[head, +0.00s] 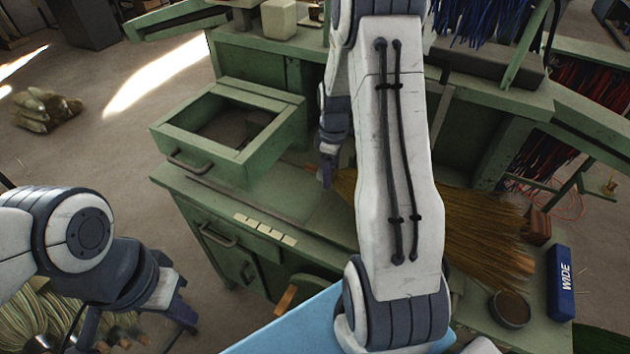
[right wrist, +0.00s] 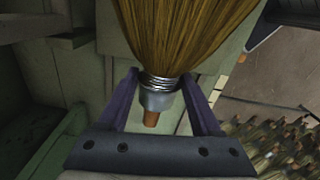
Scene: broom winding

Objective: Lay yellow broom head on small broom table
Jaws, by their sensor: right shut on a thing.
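The yellow broom head (head: 475,230) lies across the green bench (head: 325,229) in the head view, partly hidden behind my right arm, with its bristles fanned to the right. My right gripper (head: 327,172) is at its narrow left end. In the right wrist view, my right gripper (right wrist: 160,80) is shut around the silver collar of the broom head (right wrist: 178,35), with a short brown stub below. I cannot tell whether the bristles touch the bench top. My left gripper (head: 165,312) is low at the left, away from the broom; its jaw opening is unclear.
An open green drawer box (head: 225,130) stands on the bench's left part. A blue WIDE box (head: 561,284) and a dark round tin (head: 510,308) stand at the right. Straw bundles (head: 28,320) lie at the lower left. A blue panel (head: 290,325) is at front.

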